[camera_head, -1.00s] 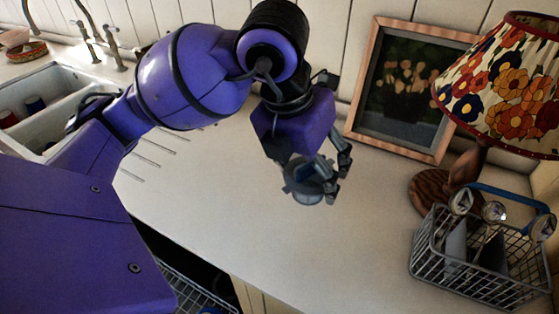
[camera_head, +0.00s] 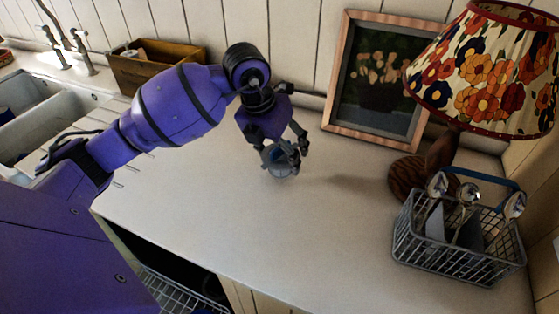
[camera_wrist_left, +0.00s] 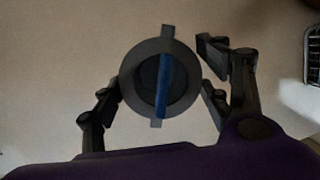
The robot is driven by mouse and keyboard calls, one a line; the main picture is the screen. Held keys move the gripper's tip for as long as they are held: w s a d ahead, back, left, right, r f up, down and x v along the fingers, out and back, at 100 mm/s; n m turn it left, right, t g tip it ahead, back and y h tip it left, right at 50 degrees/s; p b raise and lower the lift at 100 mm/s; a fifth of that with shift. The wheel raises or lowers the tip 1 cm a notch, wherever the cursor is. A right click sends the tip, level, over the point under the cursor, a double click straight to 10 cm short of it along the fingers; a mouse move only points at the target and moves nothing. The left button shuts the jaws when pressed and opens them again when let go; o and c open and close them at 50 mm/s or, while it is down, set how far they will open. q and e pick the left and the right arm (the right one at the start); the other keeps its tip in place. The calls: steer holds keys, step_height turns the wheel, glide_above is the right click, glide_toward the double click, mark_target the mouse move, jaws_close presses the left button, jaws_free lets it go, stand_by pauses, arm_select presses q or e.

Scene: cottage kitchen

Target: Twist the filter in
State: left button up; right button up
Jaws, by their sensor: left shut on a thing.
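The filter (camera_head: 281,166) is a round grey piece at the end of my left gripper (camera_head: 286,154). My left gripper is shut on it and holds it over the pale worktop. In the left wrist view the filter (camera_wrist_left: 145,88) shows as a dark grey disc with a raised blue bar across its middle and small tabs at its top and bottom edges. The gripper's fingers stand on either side of it. An open appliance with a wire rack (camera_head: 182,290) shows below the worktop's front edge. Its inside is mostly dark, and no filter seat shows. My right gripper is out of view.
A wire cutlery basket (camera_head: 455,245) stands at the right, beside a flowered lamp (camera_head: 490,70). A framed picture (camera_head: 380,75) leans on the wall. A wooden box (camera_head: 155,72) and a sink (camera_head: 35,110) are at the left. The worktop (camera_head: 240,235) is clear in the middle.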

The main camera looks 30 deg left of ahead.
mark_target(280, 162)
arm_select(q)
step_height(280, 162, down, 3)
steer(key=shift+f, duration=0.25)
steer(key=o, duration=1.3)
